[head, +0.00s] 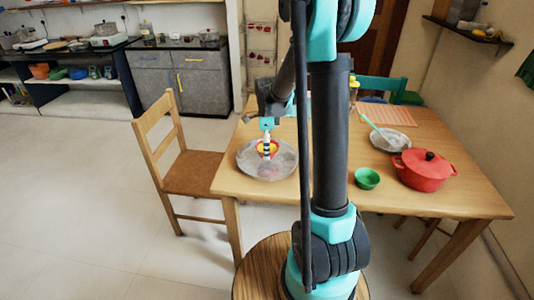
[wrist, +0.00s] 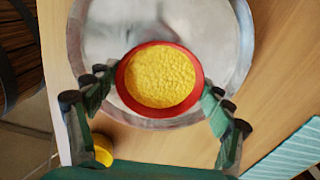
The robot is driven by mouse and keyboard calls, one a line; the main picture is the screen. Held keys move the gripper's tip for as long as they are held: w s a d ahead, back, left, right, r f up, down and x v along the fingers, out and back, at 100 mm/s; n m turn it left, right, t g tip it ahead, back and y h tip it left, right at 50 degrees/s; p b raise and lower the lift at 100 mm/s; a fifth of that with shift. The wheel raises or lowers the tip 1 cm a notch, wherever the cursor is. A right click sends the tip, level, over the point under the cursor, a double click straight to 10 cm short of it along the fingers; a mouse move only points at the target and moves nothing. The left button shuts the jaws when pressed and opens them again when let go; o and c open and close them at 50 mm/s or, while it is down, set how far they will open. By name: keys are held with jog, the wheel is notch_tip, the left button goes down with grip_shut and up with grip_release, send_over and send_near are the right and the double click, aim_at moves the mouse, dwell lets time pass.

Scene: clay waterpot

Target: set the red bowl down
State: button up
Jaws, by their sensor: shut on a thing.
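The red bowl (wrist: 160,78), filled with something yellow and grainy, is upright between the fingers of my gripper (wrist: 158,92). The fingers press on its left and right sides in the wrist view. In the head view the small bowl (head: 273,147) is partly hidden behind my gripper (head: 266,146). It is over the round metal tray (head: 252,168) at the table's left end. The tray also fills the wrist view's upper middle (wrist: 95,45). I cannot tell whether the bowl's base touches the tray.
On the wooden table (head: 325,185) stand a green bowl (head: 367,179), a red lidded pot (head: 425,170) and a metal dish (head: 388,139) with a pale green utensil. A wooden chair (head: 190,172) stands left of the table. The table is clear between tray and green bowl, apart from my arm blocking the view.

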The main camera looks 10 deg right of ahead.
jog(key=shift+f, duration=1.45)
jog(key=shift+f, duration=0.1)
jog(key=o, duration=1.1)
jog(key=shift+o, duration=0.2)
notch_tip(320, 180, up, 12)
jog(key=f, duration=0.1)
jog(key=s+d+f+n+t, duration=0.2)
jog(key=s+f+n, duration=0.1)
jog(key=s+n, duration=0.7)
jog(key=s+d+f+n+t, duration=0.2)
jog(key=s+f+n, duration=0.2)
jog(key=s+n, duration=0.6)
jog(key=s, duration=0.3)
jog(key=shift+f, duration=0.15)
